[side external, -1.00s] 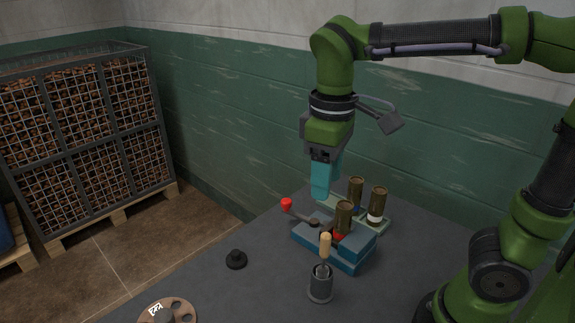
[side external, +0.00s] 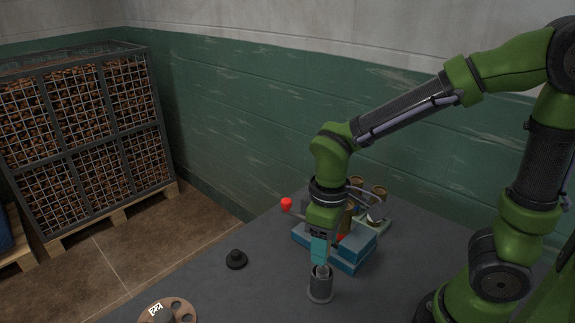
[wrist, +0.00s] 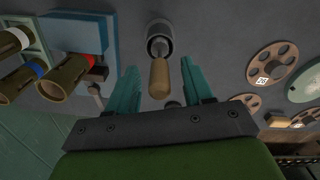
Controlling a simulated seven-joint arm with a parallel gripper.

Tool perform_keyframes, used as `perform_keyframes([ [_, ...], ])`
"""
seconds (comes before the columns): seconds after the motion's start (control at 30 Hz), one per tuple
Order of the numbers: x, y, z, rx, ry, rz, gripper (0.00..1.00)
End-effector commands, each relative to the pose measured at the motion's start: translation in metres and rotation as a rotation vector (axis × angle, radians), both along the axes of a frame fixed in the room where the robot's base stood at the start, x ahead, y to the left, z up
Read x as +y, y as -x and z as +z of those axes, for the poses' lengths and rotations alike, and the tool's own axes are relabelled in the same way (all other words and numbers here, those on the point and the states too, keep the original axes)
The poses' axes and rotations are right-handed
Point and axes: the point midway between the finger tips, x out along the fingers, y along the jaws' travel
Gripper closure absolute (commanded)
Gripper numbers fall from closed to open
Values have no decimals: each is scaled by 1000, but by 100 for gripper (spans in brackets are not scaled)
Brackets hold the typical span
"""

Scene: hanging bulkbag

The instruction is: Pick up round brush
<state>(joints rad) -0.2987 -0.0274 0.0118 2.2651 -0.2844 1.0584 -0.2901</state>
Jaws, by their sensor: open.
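The round brush stands upright in a dark cylindrical holder (side external: 320,286) on the table. In the wrist view the brush's wooden handle (wrist: 159,78) points toward my gripper, and its head end sits in the holder (wrist: 159,38). My gripper (side external: 319,258) points down, just above the holder; its teal fingers hide the handle in the side view. In the wrist view my gripper (wrist: 160,85) is open, with one finger on each side of the handle and a gap on both sides.
A blue fixture (side external: 352,256) with a red-knobbed lever (side external: 287,204) stands close behind my gripper. Brown cylinders (side external: 379,192) stand on a pale tray behind it. A black knob (side external: 236,260) and a brown disc (side external: 180,308) lie to the left, with bare table between.

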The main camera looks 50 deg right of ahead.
Motion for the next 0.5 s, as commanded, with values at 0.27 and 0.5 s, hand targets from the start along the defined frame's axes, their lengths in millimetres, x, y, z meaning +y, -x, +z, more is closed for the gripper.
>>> perform_keyframes([
  [0.27, 0, 0, -22, -1, 0, -1, 49],
  [0.5, 0, 0, -21, -1, 0, -1, 61],
])
